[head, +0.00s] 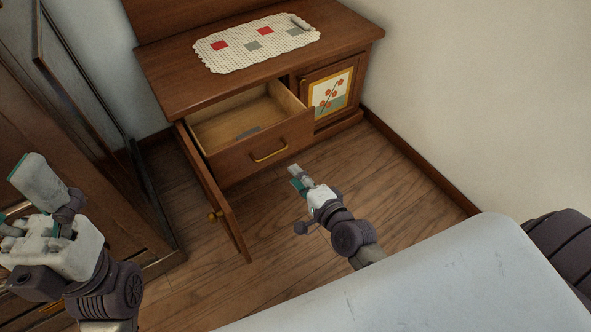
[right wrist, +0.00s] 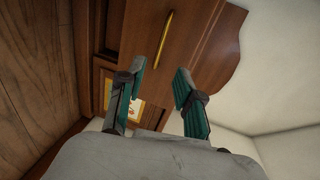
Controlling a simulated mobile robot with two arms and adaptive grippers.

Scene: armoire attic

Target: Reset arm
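My right gripper (head: 297,178) is over the floor in front of the wooden cabinet (head: 170,75), just short of the pulled-out drawer (head: 240,158). In the right wrist view my right gripper (right wrist: 157,78) has its two teal-lined fingers apart, with nothing between them. The drawer front with its brass handle (right wrist: 163,40) shows beyond the fingertips. My left gripper (head: 42,185) is raised at the left of the head view, away from the cabinet. I cannot tell how far apart its fingers are.
A small grey object (head: 248,132) lies in the drawer. The cabinet's left door (head: 215,200) hangs open; the right door (head: 328,95) with a flower picture is shut. A patterned cloth (head: 258,43) lies on top. A dark armoire (head: 75,130) stands left. Floor at right (head: 400,185) is clear.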

